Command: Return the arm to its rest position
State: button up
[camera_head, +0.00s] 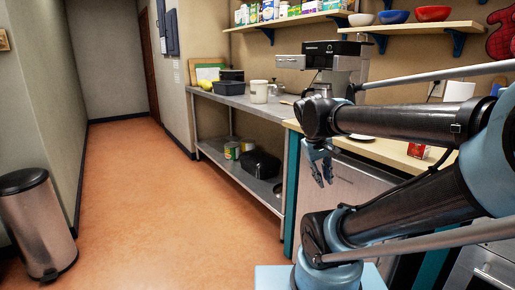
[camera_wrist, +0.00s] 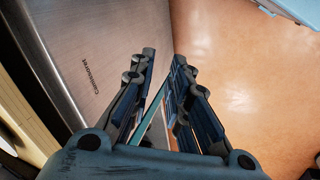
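My gripper (camera_head: 320,176) hangs from my folded arm in the head view, fingers pointing down, in front of the counter. In the wrist view my gripper (camera_wrist: 163,85) has its two blue-grey fingers apart with nothing held between them. A brushed steel appliance front (camera_wrist: 105,65) is to the left of the fingers, and the orange floor (camera_wrist: 240,80) shows below and to the right. In the head view the fingers are beside the light appliance front (camera_head: 345,200) under the counter; I cannot tell the exact gap.
A wooden counter (camera_head: 385,150) holds a coffee machine (camera_head: 335,62) and a small red box (camera_head: 418,150). A steel table (camera_head: 235,100) with a white mug (camera_head: 259,92) stands farther back. A trash bin (camera_head: 38,225) is at the left. The orange floor (camera_head: 150,200) between is clear.

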jog(key=s+a+f+m+y, duration=0.2)
jog(key=s+f, duration=0.4)
jog(key=f, duration=0.4)
jog(key=shift+a+y, duration=0.35)
jog(key=shift+y, duration=0.35)
jog(key=shift+w+f, duration=0.15)
jog(key=shift+w, duration=0.25)
